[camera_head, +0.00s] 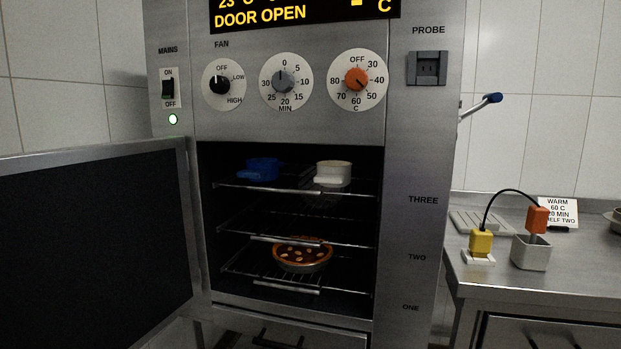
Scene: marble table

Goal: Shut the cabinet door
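The steel cabinet (421,150) stands in the middle with its front opening uncovered. Its door (85,245) is hinged at the left edge of the opening and stands swung wide out to the left, its dark panel facing me. The display (300,14) reads "DOOR OPEN". Inside on the top rack are a blue dish (260,168) and a white dish (333,172). A round pie (302,257) sits on the lowest visible rack (285,290). The racks appear inside the opening. Neither of my grippers is in view.
A lever with a blue end (491,98) sticks out at the cabinet's right side. On the steel counter (550,288) at right are a yellow plug (480,242), an orange plug (537,219), a grey cup (531,253) and a card (559,212).

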